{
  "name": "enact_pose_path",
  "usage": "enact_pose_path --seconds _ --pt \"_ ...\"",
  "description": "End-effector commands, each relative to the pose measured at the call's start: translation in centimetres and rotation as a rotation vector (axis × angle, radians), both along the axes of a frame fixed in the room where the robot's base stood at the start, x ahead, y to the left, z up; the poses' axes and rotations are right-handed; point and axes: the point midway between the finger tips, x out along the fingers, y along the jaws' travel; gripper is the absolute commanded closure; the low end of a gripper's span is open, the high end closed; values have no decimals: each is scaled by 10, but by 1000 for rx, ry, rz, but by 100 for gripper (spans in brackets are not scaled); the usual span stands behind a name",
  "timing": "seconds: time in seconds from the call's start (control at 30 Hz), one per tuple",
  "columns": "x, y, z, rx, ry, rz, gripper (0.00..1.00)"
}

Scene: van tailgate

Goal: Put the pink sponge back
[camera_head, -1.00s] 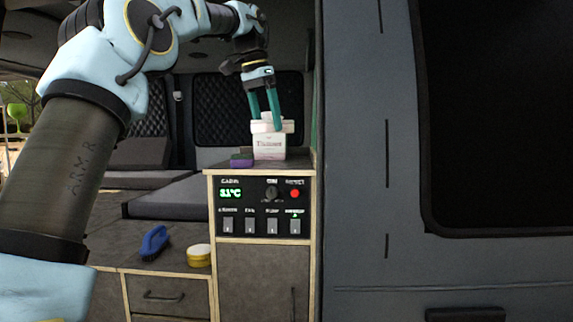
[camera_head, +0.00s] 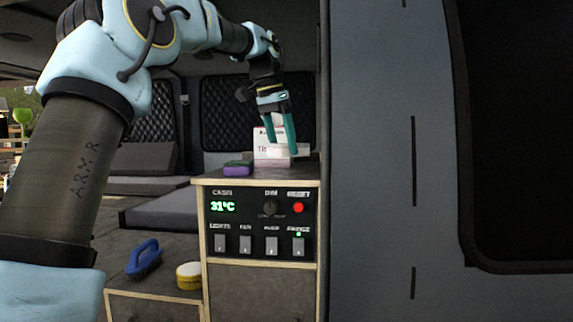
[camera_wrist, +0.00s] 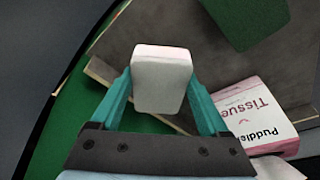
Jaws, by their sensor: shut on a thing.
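The pink sponge (camera_wrist: 162,78) is between my gripper's two teal fingers in the wrist view, with a pale whitish face and a pink edge. My gripper (camera_wrist: 165,98) is shut on it. In the head view my gripper (camera_head: 281,147) is at the cabinet top, and the pale sponge (camera_head: 282,150) overlaps the right part of the tissue box (camera_head: 261,152). The box's printed face (camera_wrist: 258,115) lies right of the sponge in the wrist view. Whether the sponge touches the cabinet top (camera_wrist: 205,45) cannot be told.
A purple and green sponge (camera_head: 238,168) lies left of the tissue box; its green face (camera_wrist: 250,25) seems to show in the wrist view. A switch panel (camera_head: 262,222) fronts the cabinet. A blue brush (camera_head: 144,260) and yellow tin (camera_head: 189,275) stand lower left. The van's side is close right.

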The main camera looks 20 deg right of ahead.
Motion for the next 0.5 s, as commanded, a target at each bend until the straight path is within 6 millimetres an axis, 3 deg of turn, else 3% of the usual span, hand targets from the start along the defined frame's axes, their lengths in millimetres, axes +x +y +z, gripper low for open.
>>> enact_pose_path --seconds 0.33,0.5 --pt "0 0 -37 2 1 0 91" --pt "0 0 -43 -1 0 0 91"
